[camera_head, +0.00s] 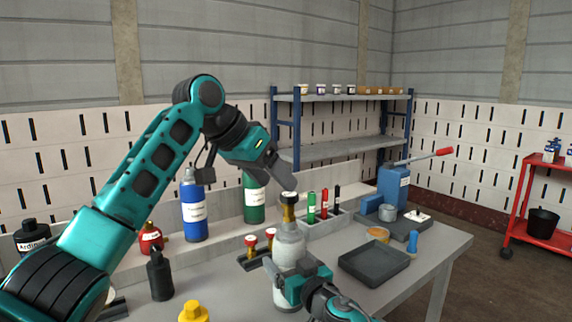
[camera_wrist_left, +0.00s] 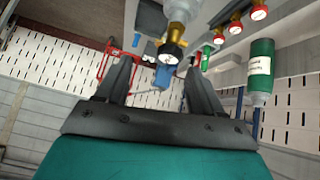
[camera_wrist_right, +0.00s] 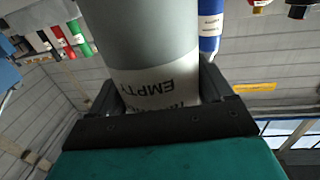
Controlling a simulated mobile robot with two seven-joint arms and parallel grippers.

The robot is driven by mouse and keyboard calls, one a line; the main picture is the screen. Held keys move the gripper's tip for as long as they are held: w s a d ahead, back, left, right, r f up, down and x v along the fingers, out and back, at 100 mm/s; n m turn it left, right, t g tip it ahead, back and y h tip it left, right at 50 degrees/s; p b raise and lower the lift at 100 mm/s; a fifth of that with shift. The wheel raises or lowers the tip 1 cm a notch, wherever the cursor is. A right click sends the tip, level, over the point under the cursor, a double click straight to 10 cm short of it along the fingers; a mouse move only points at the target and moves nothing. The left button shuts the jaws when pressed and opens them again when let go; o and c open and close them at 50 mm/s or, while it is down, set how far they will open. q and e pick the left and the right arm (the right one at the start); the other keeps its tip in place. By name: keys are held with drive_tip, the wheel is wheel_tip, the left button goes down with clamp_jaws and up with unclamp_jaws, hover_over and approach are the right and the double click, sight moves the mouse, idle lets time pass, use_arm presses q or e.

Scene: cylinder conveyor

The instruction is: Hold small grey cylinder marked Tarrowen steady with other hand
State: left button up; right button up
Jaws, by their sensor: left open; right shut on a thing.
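The small grey cylinder (camera_head: 289,248) stands upright at the bench's front, with a brass valve and dark knob on top (camera_head: 288,197). My right gripper (camera_head: 287,285) is shut around its lower body. In the right wrist view the cylinder (camera_wrist_right: 150,40) fills the space between the fingers; its white label reads EMPTY, with another line partly hidden. My left gripper (camera_head: 284,186) is open and empty, close to the valve from above. In the left wrist view the valve knob (camera_wrist_left: 170,50) lies just beyond and between the open fingertips (camera_wrist_left: 160,72); contact is not visible.
Blue (camera_head: 194,208) and green (camera_head: 254,198) cylinders stand behind. A rack (camera_head: 322,225) holds small green, red and black cylinders. A dark tray (camera_head: 374,263) lies right. A black bottle (camera_head: 160,276) and yellow object (camera_head: 194,312) are at left.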

sight(289, 195)
use_arm(q)
wheel_tip(289, 195, up, 4)
drive_tip(key=d+n+y, duration=0.3)
drive_tip(key=n+y, duration=0.3)
drive_tip(key=n, duration=0.1)
drive_tip(key=x, duration=1.2)
drive_tip(key=shift+s+a+f, duration=0.1)
drive_tip(key=shift+s+f, duration=0.1)
drive_tip(key=shift+s, duration=0.15)
drive_tip(key=shift+c, duration=0.5)
idle(0.4)
idle(0.6)
idle(1.0)
idle(0.6)
